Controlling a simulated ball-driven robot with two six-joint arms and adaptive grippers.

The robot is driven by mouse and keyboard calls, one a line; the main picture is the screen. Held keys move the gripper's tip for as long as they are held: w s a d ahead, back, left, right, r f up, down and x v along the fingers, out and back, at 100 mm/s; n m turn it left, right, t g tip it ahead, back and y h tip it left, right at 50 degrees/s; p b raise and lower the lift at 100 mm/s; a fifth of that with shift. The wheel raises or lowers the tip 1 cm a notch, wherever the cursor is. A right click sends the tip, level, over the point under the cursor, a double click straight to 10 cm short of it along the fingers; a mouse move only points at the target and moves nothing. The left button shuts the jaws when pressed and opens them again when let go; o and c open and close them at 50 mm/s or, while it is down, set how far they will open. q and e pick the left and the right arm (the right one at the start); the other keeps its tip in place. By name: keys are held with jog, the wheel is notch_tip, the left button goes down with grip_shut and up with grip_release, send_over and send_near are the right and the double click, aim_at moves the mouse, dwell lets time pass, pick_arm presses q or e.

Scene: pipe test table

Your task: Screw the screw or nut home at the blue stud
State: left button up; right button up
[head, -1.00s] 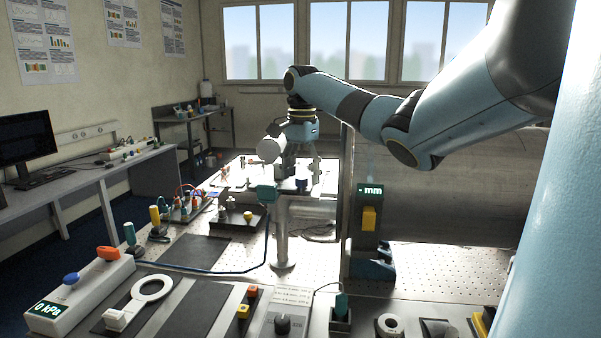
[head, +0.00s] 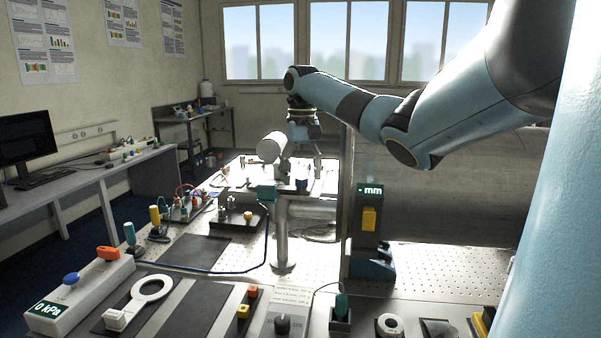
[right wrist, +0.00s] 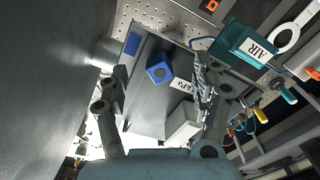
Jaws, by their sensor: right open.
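My right gripper (head: 302,168) hangs from the raised arm over the far part of the bench in the head view. In the right wrist view its two fingers (right wrist: 160,88) are spread apart with nothing held between them. A blue block with a round mark on its face (right wrist: 158,70) shows between and beyond the fingertips; a dark blue piece (head: 302,184) shows below the gripper in the head view. I cannot tell which is the stud, and no screw or nut can be made out. My left gripper is in neither view.
A teal box labelled AIR (right wrist: 250,46) stands beside the fixture and also shows in the head view (head: 266,192). A grey pipe (head: 283,232) rises near it. A post with a mm display (head: 369,230) stands right. The perforated bench (head: 330,250) between is mostly clear.

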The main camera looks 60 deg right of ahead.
jog(key=shift+n, duration=0.4)
jog(key=n, duration=0.6)
grip_shut()
dwell(0.4)
jog(key=m, duration=0.5)
